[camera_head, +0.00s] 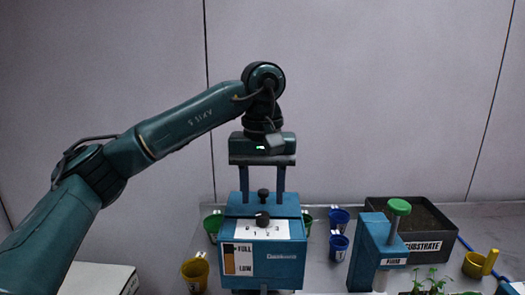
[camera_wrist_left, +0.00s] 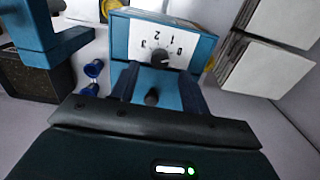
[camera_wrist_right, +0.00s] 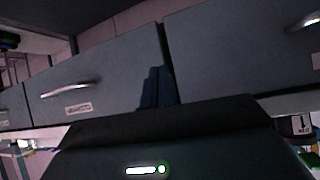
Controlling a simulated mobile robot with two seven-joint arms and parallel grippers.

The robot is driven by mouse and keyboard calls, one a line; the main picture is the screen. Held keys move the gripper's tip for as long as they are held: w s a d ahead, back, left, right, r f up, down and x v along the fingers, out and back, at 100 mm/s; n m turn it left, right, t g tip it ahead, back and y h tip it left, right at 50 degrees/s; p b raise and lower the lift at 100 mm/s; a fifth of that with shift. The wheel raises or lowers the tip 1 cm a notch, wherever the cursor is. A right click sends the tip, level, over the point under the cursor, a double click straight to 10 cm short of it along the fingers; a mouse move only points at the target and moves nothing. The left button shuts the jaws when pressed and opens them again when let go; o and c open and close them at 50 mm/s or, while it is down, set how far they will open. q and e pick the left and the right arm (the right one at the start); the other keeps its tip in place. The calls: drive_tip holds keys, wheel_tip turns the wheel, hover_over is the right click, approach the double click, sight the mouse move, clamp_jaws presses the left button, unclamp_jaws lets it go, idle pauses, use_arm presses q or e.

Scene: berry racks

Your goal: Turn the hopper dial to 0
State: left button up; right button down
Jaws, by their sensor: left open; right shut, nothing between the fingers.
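The blue hopper (camera_head: 275,262) stands on the bench with a FULL/LOW gauge on its front. Its black dial (camera_head: 262,219) sits on a white plate numbered 0 to 3; it also shows in the left wrist view (camera_wrist_left: 160,57), upside down. Which number the dial points to is too small to tell for sure. A second black knob (camera_head: 263,195) stands on the hopper's top, behind the dial. My left gripper (camera_head: 262,188) is open over the hopper's top, fingers pointing down on either side of this second knob. My right gripper (camera_wrist_right: 155,85) is shut and empty, away from the hopper.
Blue pots (camera_head: 339,243), green pots and a yellow pot (camera_head: 195,273) stand around the hopper. To the right are a blue press with a green knob (camera_head: 399,207), a black SUBSTRATE tray (camera_head: 422,247) and seedlings. Grey drawers (camera_wrist_right: 95,85) face my right gripper.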

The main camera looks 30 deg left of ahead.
sight(263, 214)
use_arm(q)
wheel_tip(263, 214, up, 9)
drive_tip(key=p, duration=0.1)
drive_tip(key=shift+r+p, duration=0.15)
drive_tip(key=shift+p, duration=0.2)
use_arm(e)
drive_tip(key=shift+s+d+f+g, duration=0.15)
drive_tip(key=shift+s+d+g, duration=0.1)
drive_tip(key=shift+s+g, duration=0.25)
drive_tip(key=shift+w+r+h, duration=0.2)
drive_tip(key=shift+w+h, duration=0.1)
drive_tip(key=shift+d, duration=0.1)
